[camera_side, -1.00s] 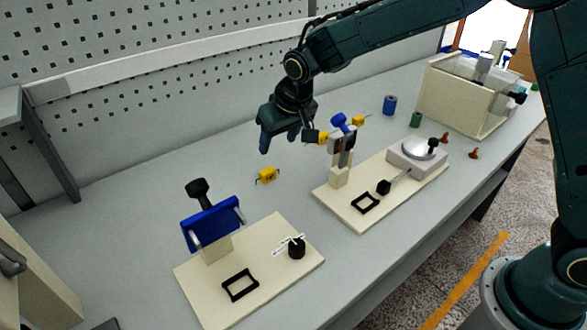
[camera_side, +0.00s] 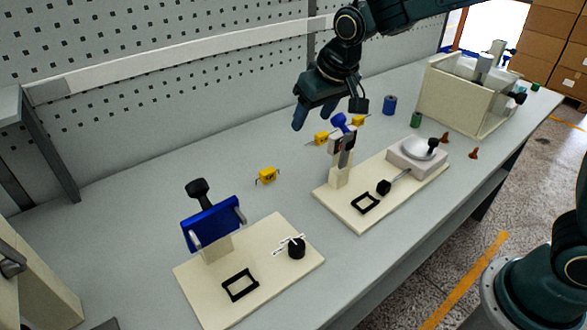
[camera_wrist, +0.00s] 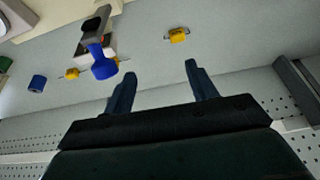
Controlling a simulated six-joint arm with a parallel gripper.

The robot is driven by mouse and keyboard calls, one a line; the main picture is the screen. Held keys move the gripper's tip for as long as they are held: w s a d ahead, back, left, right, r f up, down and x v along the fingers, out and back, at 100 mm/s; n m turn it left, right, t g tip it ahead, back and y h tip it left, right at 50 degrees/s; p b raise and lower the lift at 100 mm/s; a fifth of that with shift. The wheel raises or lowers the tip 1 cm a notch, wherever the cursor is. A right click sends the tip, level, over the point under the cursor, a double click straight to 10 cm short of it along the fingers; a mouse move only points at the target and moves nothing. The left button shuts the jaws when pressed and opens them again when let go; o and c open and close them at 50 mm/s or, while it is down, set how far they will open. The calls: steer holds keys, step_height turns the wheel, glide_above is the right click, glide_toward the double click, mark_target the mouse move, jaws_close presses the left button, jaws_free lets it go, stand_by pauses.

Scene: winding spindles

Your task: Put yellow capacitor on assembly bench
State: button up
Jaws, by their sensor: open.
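Several small yellow capacitors lie on the grey assembly bench (camera_side: 130,205). One yellow capacitor (camera_side: 267,175) lies alone left of centre. A second (camera_side: 321,138) lies by the blue-topped post, and a third (camera_side: 358,120) lies just behind that post. My gripper (camera_side: 310,115) is open and empty in the air above the bench, toward the back wall. In the wrist view, my two fingers (camera_wrist: 160,70) stand apart with nothing between them. One capacitor (camera_wrist: 178,35) shows beyond the fingertips, and another (camera_wrist: 72,73) lies to the left.
A board (camera_side: 322,195) carries the blue-topped post (camera_side: 341,160) and a winding fixture with a round silver plate (camera_side: 418,150). Another board (camera_side: 205,290) with a blue panel stands front left. Blue (camera_side: 390,104) and green (camera_side: 415,120) cylinders stand near a cream bin (camera_side: 455,105).

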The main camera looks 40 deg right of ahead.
steer(key=s+d+r, duration=0.2)
steer(key=s+d, duration=0.1)
steer(key=s, duration=0.6)
steer(key=s+d+r, duration=0.1)
steer(key=s+d, duration=0.2)
steer(key=s, duration=0.7)
steer(key=s+d+r+t, duration=0.1)
steer(key=s+d, duration=0.3)
steer(key=s, duration=0.6)
steer(key=shift+r, duration=0.85)
steer(key=shift+w, duration=0.1)
